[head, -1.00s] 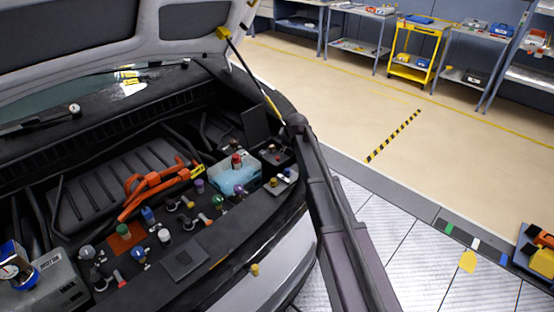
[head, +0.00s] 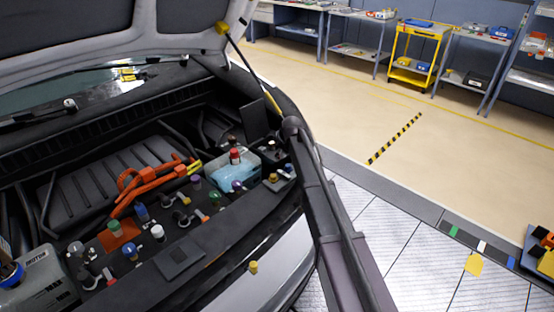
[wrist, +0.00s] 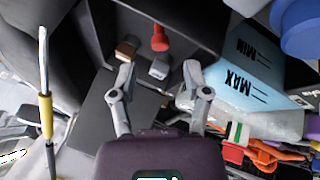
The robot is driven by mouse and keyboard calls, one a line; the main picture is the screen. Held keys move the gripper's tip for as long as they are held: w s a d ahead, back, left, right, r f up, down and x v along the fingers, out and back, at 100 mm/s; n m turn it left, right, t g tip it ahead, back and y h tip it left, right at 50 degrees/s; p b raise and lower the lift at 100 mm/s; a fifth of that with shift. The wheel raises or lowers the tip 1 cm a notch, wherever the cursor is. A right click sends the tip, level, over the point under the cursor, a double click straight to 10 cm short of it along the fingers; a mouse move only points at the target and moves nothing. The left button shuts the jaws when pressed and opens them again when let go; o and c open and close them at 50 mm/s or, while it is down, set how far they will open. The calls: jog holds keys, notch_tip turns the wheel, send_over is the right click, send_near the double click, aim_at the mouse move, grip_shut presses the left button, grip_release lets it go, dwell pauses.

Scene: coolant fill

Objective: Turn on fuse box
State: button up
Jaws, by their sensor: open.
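The dark box that I take to be the fuse box (head: 272,150) sits in the engine bay beside the coolant tank (head: 247,168), with a dark upright panel (head: 254,122) behind it. In the wrist view a red switch-like part (wrist: 160,37) stands in a dark recess, with a brown-topped block (wrist: 127,47) and a grey block (wrist: 159,67) near it. My gripper (wrist: 158,74) is open and empty. Its fingers spread on either side of the grey block, with the red part just beyond the tips; I cannot tell whether they touch anything. My gripper is not clear in the head view.
The coolant tank marked MIN and MAX (wrist: 246,72) lies close to my right finger, with a large blue cap (wrist: 300,25) beyond. Orange cables (head: 150,183) and several coloured caps fill the bay. The raised hood hangs above.

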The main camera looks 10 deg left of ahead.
jog(key=shift+b+x, duration=2.1)
jog(key=shift+x, duration=0.7)
grip_shut()
